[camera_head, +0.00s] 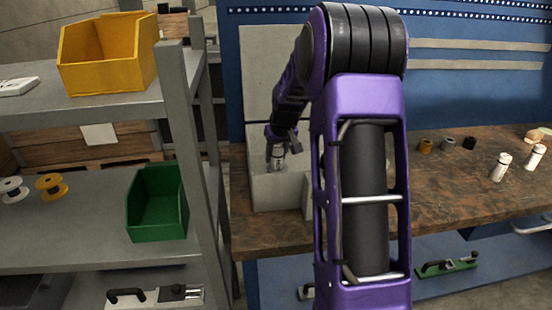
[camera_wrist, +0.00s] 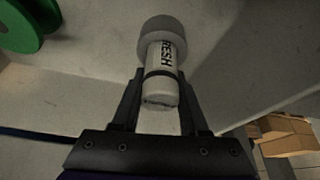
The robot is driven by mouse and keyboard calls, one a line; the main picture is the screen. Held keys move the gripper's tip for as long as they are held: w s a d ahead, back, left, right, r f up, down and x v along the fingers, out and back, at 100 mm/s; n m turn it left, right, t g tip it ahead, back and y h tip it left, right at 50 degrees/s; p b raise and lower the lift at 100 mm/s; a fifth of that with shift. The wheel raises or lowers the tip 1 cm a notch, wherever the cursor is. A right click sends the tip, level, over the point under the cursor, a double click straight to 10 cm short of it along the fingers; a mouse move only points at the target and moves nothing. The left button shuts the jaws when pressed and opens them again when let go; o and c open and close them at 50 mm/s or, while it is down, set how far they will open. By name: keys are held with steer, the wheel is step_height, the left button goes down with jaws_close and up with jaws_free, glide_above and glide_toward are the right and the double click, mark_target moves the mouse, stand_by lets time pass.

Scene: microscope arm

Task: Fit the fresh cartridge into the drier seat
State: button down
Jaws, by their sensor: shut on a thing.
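My gripper (camera_wrist: 161,82) is shut on the fresh cartridge (camera_wrist: 160,92), a white cylinder with a dark band and black lettering reading "RESH". A wider grey round part (camera_wrist: 162,34) is at the cartridge's far end; I cannot tell whether it is the cartridge's own end or a seat collar. In the head view my gripper (camera_head: 279,147) is low over a pale grey housing (camera_head: 283,192) at the left end of the workbench. The cartridge is small there, and how far it sits in any seat cannot be told.
Two white cylinders (camera_head: 501,167) stand at the bench's right, near several small caps (camera_head: 447,144). A shelf at left holds a yellow bin (camera_head: 108,58), a green bin (camera_head: 157,205) and spools. A green round part (camera_wrist: 20,28) is at the wrist view's upper left.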

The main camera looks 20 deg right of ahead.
steer(key=shift+f, duration=0.25)
steer(key=shift+f, duration=0.3)
steer(key=shift+c, duration=2.4)
jaws_free()
steer(key=shift+o, duration=0.2)
steer(key=shift+s, duration=0.1)
steer(key=shift+d+f, duration=0.1)
steer(key=shift+d, duration=0.05)
steer(key=shift+s+r, duration=0.1)
steer(key=shift+r, duration=0.35)
steer(key=p+v, duration=0.1)
steer(key=v, duration=1)
steer(key=shift+r, duration=0.45)
steer(key=shift+a, duration=0.2)
